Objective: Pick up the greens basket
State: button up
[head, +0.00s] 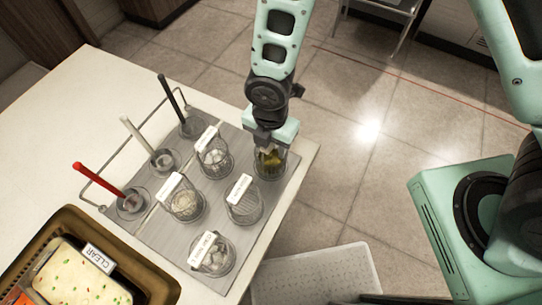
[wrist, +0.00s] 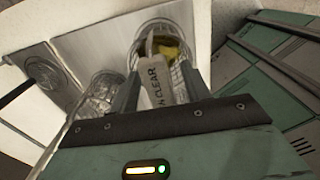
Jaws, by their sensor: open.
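The greens basket (head: 270,170) is a round wire basket with yellow-green contents, set in the far right well of the grey tray. My gripper (head: 269,146) is right over it, pointing down, and hides part of its rim and its label. In the wrist view, the basket (wrist: 172,40) stands just beyond the fingertips, with yellow-green pieces inside. My gripper's two fingers (wrist: 160,82) are apart, with the basket's white label tag (wrist: 156,84) between them. I cannot tell whether the fingers touch the tag.
Several other labelled wire baskets stand close by: one to the left (head: 213,160), one in front (head: 243,205). Red, white and black handles (head: 97,178) rise from wells along a rail. A brown bin (head: 60,222) is at lower left. Open floor lies to the right.

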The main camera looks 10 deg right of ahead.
grip_shut()
notch_tip(320, 180, up, 10)
jog(key=shift+r, duration=0.1)
dwell(0.5)
